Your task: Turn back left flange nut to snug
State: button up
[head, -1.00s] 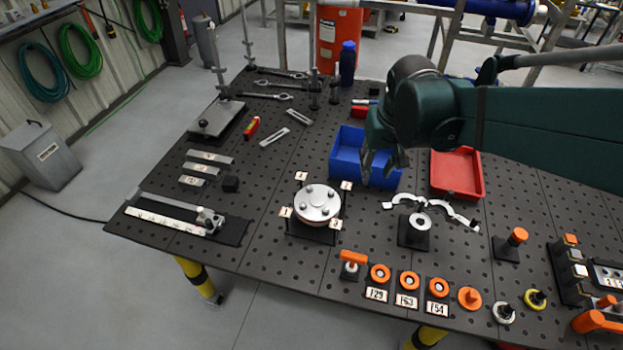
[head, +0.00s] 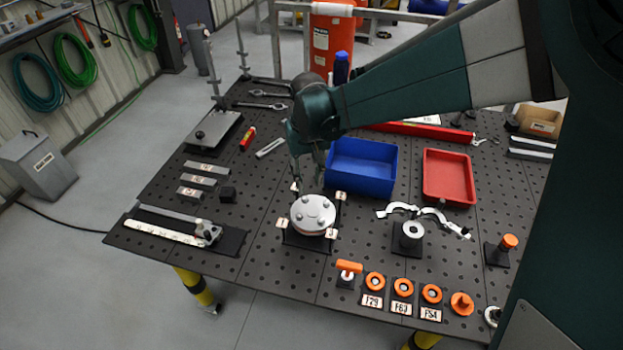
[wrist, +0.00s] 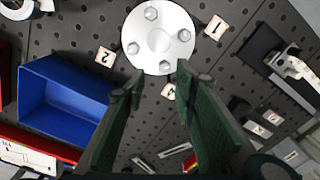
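The round silver flange (head: 313,214) sits on a dark base on the perforated table, with bolt nuts around its top face and small numbered tags around it. In the wrist view the flange (wrist: 158,38) lies at the top, with hex nuts such as the back left one in the head view not clearly told apart. The nut nearest my fingers (wrist: 165,66) shows just beyond them. My gripper (head: 307,172) is above and behind the flange, pointing down. In the wrist view my gripper (wrist: 158,95) has its two fingers spread with nothing between them.
A blue bin (head: 362,167) stands right of my gripper, close behind the flange. A red tray (head: 448,176) is further right. A clamp on a black stand (head: 409,236) is right of the flange. Orange-topped parts (head: 375,282) line the front edge. Grey bars (head: 200,180) lie left.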

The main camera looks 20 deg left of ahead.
aim_at(305, 199)
jog(key=shift+a+f, duration=0.3)
jog(key=shift+a, duration=0.25)
jog(key=shift+f, duration=0.1)
jog(key=shift+f, duration=3.8)
jog(key=shift+c, duration=0.2)
jog(key=c, duration=0.8)
